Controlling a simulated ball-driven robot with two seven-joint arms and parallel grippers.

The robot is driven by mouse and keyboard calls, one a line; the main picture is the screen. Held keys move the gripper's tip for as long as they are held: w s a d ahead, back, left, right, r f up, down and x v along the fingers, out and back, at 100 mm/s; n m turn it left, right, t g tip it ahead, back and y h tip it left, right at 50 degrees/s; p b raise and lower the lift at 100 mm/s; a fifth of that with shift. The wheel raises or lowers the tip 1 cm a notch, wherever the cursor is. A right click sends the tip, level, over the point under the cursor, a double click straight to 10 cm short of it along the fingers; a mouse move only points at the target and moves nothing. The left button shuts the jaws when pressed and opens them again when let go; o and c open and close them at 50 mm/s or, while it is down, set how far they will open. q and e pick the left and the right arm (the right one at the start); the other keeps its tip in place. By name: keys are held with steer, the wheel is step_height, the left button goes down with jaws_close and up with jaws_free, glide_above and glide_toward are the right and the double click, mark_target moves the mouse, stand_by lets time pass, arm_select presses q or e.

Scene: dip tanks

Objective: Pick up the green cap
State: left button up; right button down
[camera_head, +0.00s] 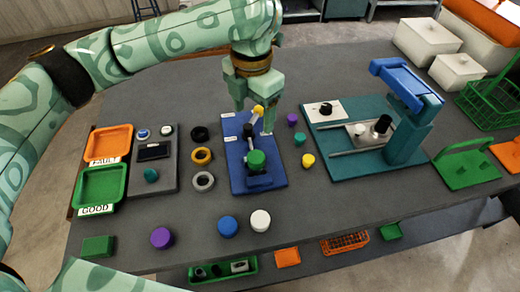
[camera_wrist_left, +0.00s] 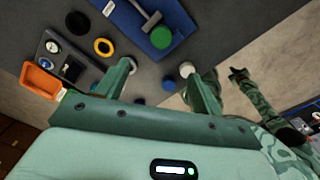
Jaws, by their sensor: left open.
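A small green cap (camera_head: 299,138) stands on the grey table just right of the blue fixture, between a small purple cap (camera_head: 292,119) and a yellow cap (camera_head: 307,160). A larger round green piece (camera_head: 256,160) sits on the blue fixture (camera_head: 237,185); it also shows in the left wrist view (camera_wrist_left: 161,38). My left gripper (camera_head: 253,110) is open and empty, fingers down over the fixture's far part, left of the small green cap. In the left wrist view my left gripper (camera_wrist_left: 162,80) has nothing between its fingers. My right gripper (camera_wrist_left: 238,75) seems to show small there; its jaws are unclear.
Purple (camera_head: 161,238), blue (camera_head: 227,226) and white (camera_head: 260,220) caps stand near the front edge. Several rings (camera_head: 202,156) lie left of the fixture. A teal press (camera_head: 400,125) stands to the right. Green (camera_head: 100,188) and orange (camera_head: 109,143) trays are at the left.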

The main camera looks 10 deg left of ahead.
arm_select(q)
steer(key=b, duration=0.3)
glide_above(256, 157)
step_height(256, 157, down, 10)
steer(key=shift+a+r, duration=0.1)
steer(key=shift+a, duration=0.05)
step_height(256, 157, down, 5)
steer(key=b, duration=0.3)
steer(key=c, duration=1)
